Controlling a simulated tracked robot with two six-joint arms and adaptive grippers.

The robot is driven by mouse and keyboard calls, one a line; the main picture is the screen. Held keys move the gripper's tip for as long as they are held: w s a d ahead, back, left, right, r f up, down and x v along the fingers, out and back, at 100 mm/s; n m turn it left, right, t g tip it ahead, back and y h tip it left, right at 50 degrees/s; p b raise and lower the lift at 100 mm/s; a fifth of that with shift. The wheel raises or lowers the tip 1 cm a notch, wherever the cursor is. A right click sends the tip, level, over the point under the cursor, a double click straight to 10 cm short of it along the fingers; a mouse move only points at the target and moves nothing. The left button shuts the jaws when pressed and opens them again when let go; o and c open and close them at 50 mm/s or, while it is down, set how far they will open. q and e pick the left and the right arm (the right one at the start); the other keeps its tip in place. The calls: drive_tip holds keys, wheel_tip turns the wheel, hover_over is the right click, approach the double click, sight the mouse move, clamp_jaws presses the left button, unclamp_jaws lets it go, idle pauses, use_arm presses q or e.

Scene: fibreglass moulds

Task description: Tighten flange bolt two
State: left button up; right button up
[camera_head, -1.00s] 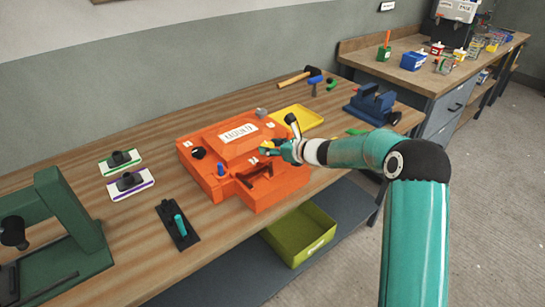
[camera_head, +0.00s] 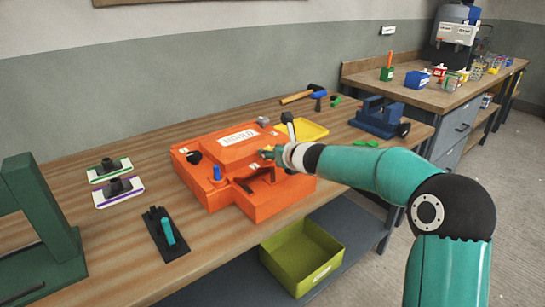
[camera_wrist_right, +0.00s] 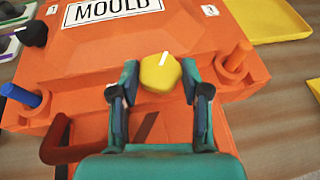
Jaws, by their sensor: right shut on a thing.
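The orange mould (camera_head: 262,203) sits on the wooden bench with a "MOULD" label on its raised top. My right gripper (camera_head: 272,154) is over its right part. In the right wrist view my right gripper (camera_wrist_right: 160,84) is shut on a yellow knob (camera_wrist_right: 160,72) with a white mark on top. The knob's lower part is hidden. A blue bolt (camera_wrist_right: 22,96) stands at the left of the flange and an orange bolt (camera_wrist_right: 238,56) at the right. A black knob (camera_wrist_right: 32,33) is at upper left. My left gripper is not in view.
A yellow tray (camera_head: 312,131) lies behind the mould and a blue vice (camera_head: 378,118) stands to the right. A dark plate with a teal handle (camera_head: 168,232) lies at left. A dark red handle (camera_wrist_right: 60,140) rises near my right gripper. A green bin (camera_head: 300,262) is below.

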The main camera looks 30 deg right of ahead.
drive_tip(key=o, duration=1.1)
drive_tip(key=shift+o, duration=0.2)
drive_tip(key=shift+s, duration=0.15)
drive_tip(key=v, duration=1.1)
drive_tip(key=shift+s, duration=0.35)
drive_tip(key=shift+a, duration=0.1)
